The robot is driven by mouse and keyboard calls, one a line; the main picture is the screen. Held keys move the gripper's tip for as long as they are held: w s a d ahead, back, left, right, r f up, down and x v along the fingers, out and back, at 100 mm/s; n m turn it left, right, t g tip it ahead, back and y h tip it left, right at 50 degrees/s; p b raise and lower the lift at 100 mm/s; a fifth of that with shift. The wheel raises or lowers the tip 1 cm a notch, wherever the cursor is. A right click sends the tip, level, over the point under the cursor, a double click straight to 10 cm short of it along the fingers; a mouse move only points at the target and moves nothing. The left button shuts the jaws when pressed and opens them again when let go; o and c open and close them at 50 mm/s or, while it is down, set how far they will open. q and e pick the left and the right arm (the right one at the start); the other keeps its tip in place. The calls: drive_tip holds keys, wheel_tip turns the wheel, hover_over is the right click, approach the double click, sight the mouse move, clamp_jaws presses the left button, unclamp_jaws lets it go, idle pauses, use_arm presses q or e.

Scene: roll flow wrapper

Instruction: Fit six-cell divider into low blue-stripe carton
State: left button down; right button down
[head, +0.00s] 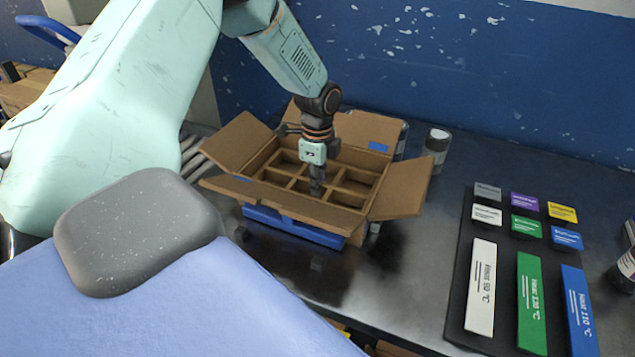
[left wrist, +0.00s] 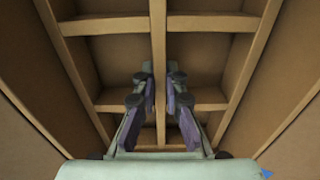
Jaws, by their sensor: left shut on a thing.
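The low carton (head: 306,212) with a blue stripe stands on the dark table in the head view, its flaps folded outward. The brown six-cell divider (head: 350,190) sits inside the carton walls, its cells facing up. My left gripper (head: 317,188) points down into the carton and is shut on a wall of the divider. In the left wrist view, the fingers (left wrist: 160,100) stand on either side of the divider's middle wall (left wrist: 158,50). The fingertips partly hide that wall, and whether the divider touches the carton floor cannot be told. My right gripper is not in view.
A black board (head: 462,270) with coloured labels lies on the right of the table. A blue wall (head: 480,80) closes off the back. Bare table lies between carton and board.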

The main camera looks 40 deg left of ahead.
use_arm(q)
drive_tip(key=shift+w+f, duration=0.1)
drive_tip(key=shift+f, duration=0.2)
drive_tip(key=c, duration=1.5)
unclamp_jaws()
drive_tip(key=shift+c, duration=0.2)
drive_tip(key=shift+o, duration=0.6)
wheel_tip(320, 180, up, 13)
drive_tip(key=p, duration=0.2)
drive_tip(key=shift+f, duration=0.15)
drive_tip(key=shift+f, duration=0.1)
